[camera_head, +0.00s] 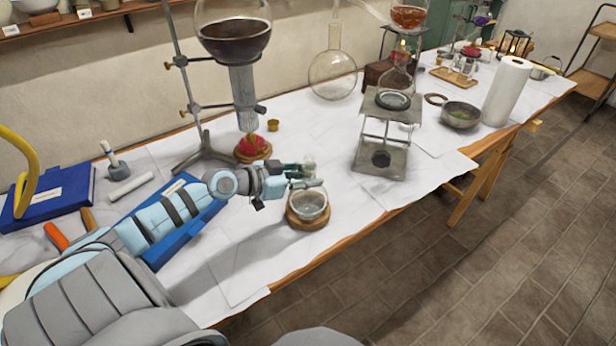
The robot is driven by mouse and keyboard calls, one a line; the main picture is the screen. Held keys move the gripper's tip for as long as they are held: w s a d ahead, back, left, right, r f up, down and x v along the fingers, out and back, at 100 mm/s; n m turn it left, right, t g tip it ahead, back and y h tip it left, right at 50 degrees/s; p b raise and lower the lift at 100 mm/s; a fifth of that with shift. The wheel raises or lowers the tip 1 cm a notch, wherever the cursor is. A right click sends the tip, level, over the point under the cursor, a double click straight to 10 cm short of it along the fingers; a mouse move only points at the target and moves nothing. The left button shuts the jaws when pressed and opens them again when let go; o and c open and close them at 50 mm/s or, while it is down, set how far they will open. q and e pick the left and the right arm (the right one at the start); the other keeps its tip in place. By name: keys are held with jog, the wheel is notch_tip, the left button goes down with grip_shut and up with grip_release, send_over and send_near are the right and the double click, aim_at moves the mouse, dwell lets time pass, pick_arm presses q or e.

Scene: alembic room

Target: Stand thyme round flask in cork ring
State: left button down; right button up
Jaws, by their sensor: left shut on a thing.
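A small clear round flask (308,204) is upright at the table's front edge, its round body at the cork ring. The brown cork ring (308,223) lies on the white table covering beneath it. I cannot tell whether the flask rests fully on the ring or is held slightly above it. No thyme label or contents can be made out. My left gripper (308,183) reaches in from the left and is shut on the flask's neck, hiding part of it. My right gripper is not in view.
A retort stand (205,155) with a large dark-filled flask (233,38) stands behind the gripper. A second cork ring (254,154) bears a red-filled vessel (250,144). A metal stand (383,158) is to the right. Blue books (185,222) lie left.

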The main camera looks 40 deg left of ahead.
pick_arm(q)
jog(key=c, duration=1.2)
grip_release()
